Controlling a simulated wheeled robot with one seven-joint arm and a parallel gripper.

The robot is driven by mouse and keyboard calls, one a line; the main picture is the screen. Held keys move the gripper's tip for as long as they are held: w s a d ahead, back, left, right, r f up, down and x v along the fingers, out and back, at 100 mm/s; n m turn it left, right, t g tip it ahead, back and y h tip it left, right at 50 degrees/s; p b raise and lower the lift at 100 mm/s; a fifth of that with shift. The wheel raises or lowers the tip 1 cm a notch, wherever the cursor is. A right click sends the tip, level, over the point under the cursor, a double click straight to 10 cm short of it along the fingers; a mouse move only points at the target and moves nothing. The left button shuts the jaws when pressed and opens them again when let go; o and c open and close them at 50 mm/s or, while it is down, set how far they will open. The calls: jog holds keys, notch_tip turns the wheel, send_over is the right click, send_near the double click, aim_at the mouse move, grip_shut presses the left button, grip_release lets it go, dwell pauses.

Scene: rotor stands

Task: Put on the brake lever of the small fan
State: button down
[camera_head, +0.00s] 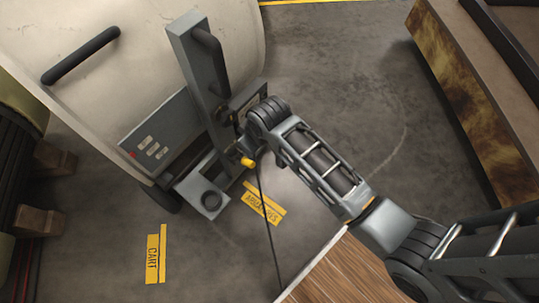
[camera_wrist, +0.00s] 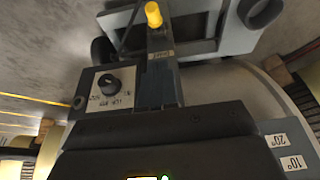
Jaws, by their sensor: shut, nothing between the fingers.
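A lever with a yellow knob, likely the brake lever, shows in the head view (camera_head: 247,162) beside the foot of a grey post. In the wrist view the yellow knob (camera_wrist: 153,14) is at the top, just beyond my fingers. My gripper (camera_wrist: 158,70) is shut and empty, pointing toward the lever. I cannot tell whether it touches it. In the head view the wrist hides the fingers. A large cream rounded housing (camera_head: 100,60) carries the post. The rotor itself cannot be made out.
The grey post (camera_head: 195,65) stands close to my wrist. A labelled panel (camera_head: 160,140) is on the housing. A dial box (camera_wrist: 108,88) is left of my fingers. A wooden surface (camera_head: 345,275) is at the bottom.

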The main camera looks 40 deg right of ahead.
jog(key=shift+w+d, duration=0.15)
jog(key=shift+d, duration=0.4)
jog(key=b, duration=0.4)
send_over(250, 161)
jog(key=f, duration=1)
jog(key=shift+w+a, duration=0.15)
jog(key=shift+w, duration=0.2)
jog(key=shift+s+f, duration=0.35)
jog(key=shift+f, duration=0.2)
jog(key=shift+s+f, duration=0.3)
jog(key=shift+f, duration=0.2)
jog(key=shift+s+f+b, duration=0.3)
jog(key=shift+f+b, duration=0.1)
jog(key=shift+f, duration=0.1)
